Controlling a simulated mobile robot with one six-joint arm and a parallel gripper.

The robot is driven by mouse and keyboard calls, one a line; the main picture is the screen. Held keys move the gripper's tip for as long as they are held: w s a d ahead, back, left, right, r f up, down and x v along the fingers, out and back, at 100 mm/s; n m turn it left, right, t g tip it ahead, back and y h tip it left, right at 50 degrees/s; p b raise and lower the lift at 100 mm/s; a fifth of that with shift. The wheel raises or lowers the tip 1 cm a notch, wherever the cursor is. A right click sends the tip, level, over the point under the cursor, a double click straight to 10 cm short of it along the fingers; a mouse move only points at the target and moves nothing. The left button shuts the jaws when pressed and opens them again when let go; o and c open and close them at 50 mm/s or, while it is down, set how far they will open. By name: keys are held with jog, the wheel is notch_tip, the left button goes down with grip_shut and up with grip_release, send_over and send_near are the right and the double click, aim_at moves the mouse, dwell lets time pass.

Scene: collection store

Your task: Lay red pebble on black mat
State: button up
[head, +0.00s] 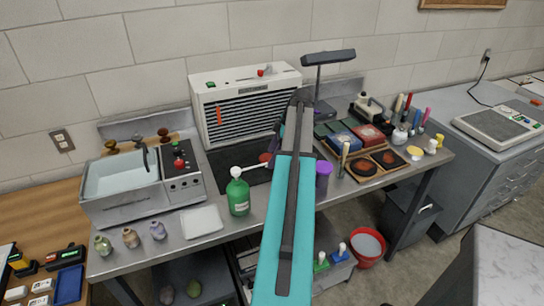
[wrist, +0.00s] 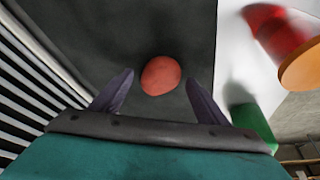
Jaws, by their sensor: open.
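The red pebble (wrist: 160,75) lies on the black mat (wrist: 145,25), seen from close up in the wrist view. In the head view the pebble (head: 265,157) is partly hidden by my arm, on the dark mat (head: 225,160) in front of the white slatted unit. My gripper (wrist: 160,80) is open, with one dark finger on each side of the pebble and a visible gap on both sides. I cannot tell how high the fingertips are above the mat. In the head view my arm hides much of the gripper.
The white slatted unit (head: 245,105) stands close behind the mat. A green bottle (head: 239,197) with a white spout stands at its front and a purple jar (head: 323,178) to its right. A sink unit (head: 140,185) is on the left. A white pad (head: 201,221) lies in front.

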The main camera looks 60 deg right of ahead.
jog(key=b+v, duration=0.2)
jog(key=v, duration=0.9)
jog(key=shift+r, duration=0.1)
dwell(0.6)
